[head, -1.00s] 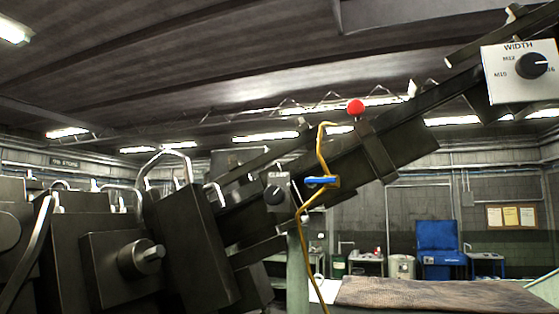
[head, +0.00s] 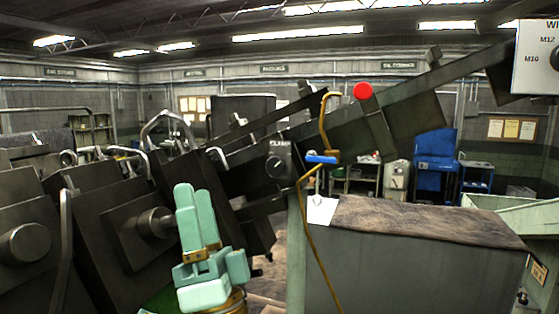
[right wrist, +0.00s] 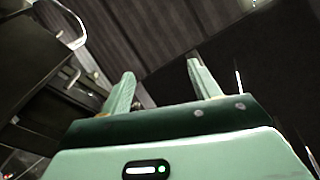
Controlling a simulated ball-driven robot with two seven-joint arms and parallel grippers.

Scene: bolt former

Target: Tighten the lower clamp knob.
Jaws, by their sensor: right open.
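The plate marked CLAMP (head: 279,154) carries a black round knob (head: 274,167), in the middle of the head view on the slanted dark rail. I see only this one knob marked CLAMP. My right gripper (head: 193,191) is lower left of that knob in the head view, pointing up, open and apart from it. Its fingers overlap a dark block with a round shaft in the picture. In the right wrist view the two pale green fingers (right wrist: 160,72) stand apart with nothing between them; the knob is not recognisable there. My left gripper is not in view.
A blue lever (head: 321,159) and a bent yellow rod (head: 327,115) are just right of the knob. A red ball (head: 363,91) is on the rail. A WIDTH box (head: 535,60) is at upper right. Dark blocks with metal handles (head: 168,125) crowd the left. A covered bin (head: 420,255) stands lower right.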

